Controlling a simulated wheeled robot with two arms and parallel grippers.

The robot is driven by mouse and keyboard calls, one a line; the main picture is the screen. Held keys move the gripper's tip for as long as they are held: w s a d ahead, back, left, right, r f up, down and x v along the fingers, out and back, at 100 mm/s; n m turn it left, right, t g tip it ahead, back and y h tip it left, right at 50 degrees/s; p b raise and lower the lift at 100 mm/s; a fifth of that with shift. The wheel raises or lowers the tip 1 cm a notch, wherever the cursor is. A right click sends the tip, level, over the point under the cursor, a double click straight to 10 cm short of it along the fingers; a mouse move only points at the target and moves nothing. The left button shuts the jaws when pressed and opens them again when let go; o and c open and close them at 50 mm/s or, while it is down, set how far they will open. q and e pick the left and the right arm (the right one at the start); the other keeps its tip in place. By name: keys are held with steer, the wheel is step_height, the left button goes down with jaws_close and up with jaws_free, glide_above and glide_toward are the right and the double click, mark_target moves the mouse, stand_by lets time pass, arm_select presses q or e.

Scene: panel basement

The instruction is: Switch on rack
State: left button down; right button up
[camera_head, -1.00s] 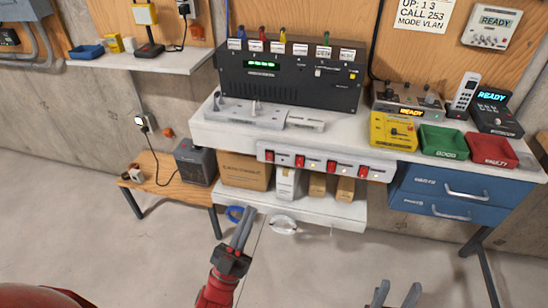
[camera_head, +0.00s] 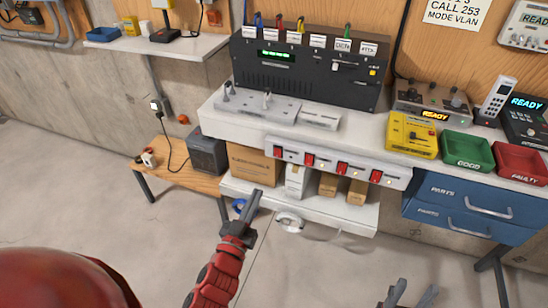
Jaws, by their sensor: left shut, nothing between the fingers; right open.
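The black rack unit (camera_head: 306,80) stands on the white bench, with a green lit display and coloured cables plugged along its top. A white slider (camera_head: 336,66) and a yellow button (camera_head: 373,72) are on its right side. Below the bench front hangs a white strip (camera_head: 325,163) with several red rocker switches; their positions are too small to tell. My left gripper (camera_head: 256,194) is shut and empty, in front of the lower shelf, apart from the strip and rack. My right gripper (camera_head: 418,288) is open and empty at the bottom edge, over the floor.
A yellow tester (camera_head: 412,136), green tray (camera_head: 467,152) and red tray (camera_head: 520,162) sit on the bench right. Blue drawers (camera_head: 470,205) stand below. The front floor is clear.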

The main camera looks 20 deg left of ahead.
arm_select(q)
steer(key=shift+w, duration=0.1)
steer(key=p, duration=0.2)
glide_toward(279, 146)
steer(key=w, duration=0.5)
steer(key=shift+w+r, duration=0.1)
steer(key=shift+r, duration=0.15)
steer(key=shift+w, duration=0.25)
steer(key=shift+w+r, duration=0.1)
steer(key=shift+w+r, duration=0.1)
steer(key=shift+w, duration=0.05)
